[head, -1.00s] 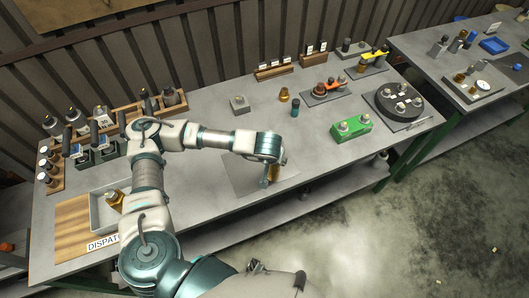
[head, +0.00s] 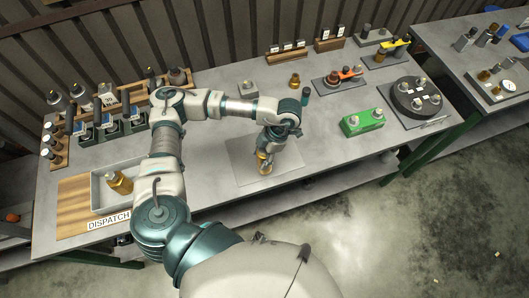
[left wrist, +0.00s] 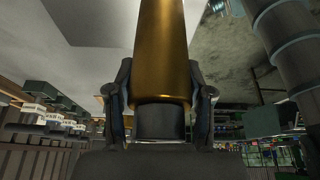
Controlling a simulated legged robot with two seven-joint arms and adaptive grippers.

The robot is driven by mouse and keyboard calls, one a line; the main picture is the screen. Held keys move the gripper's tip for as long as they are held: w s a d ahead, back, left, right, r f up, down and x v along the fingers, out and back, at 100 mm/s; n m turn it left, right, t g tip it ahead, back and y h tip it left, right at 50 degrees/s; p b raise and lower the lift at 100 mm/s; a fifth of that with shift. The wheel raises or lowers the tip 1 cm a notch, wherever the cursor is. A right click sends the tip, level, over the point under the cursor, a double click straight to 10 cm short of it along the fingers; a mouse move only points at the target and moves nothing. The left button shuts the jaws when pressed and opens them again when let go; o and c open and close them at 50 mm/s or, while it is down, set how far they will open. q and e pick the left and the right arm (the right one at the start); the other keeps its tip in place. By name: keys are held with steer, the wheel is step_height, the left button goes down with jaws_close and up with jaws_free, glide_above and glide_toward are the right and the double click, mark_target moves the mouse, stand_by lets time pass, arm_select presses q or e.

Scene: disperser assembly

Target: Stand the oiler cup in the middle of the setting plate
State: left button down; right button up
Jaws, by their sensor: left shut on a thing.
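The oiler cup looks like a brass body with a dark collar. My left gripper (head: 266,152) is shut on the oiler cup (head: 264,168), pointing down over the grey setting plate (head: 242,156). In the left wrist view the two fingers clasp the dark collar of the cup (left wrist: 162,60). In the head view the cup looks roughly upright near the middle of the plate. I cannot tell whether its base touches the plate. My right gripper is not in view.
A green block (head: 362,123) and a round dark fixture (head: 416,97) are to the right. A tray (head: 97,191) with a brass piece is at left. Table around the plate is clear.

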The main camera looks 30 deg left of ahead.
arm_select(q)
steer(key=s+a+r+n+t+h, duration=0.25)
steer(key=s+n+h, duration=0.55)
steer(key=n, duration=1.5)
steer(key=shift+n+t+y, duration=0.25)
steer(key=shift+n+y, duration=0.15)
steer(key=shift+w+f+p, duration=0.45)
steer(key=shift+w+f, duration=0.4)
steer(key=shift+w, duration=1.6)
steer(key=shift+w+f+p, duration=0.45)
steer(key=shift+w+f, duration=0.4)
steer(key=shift+w, duration=1.65)
steer(key=shift+w+f+p, duration=0.45)
steer(key=shift+w+f, duration=0.4)
steer(key=shift+w, duration=1.6)
steer(key=shift+c, duration=2.2)
jaws_free()
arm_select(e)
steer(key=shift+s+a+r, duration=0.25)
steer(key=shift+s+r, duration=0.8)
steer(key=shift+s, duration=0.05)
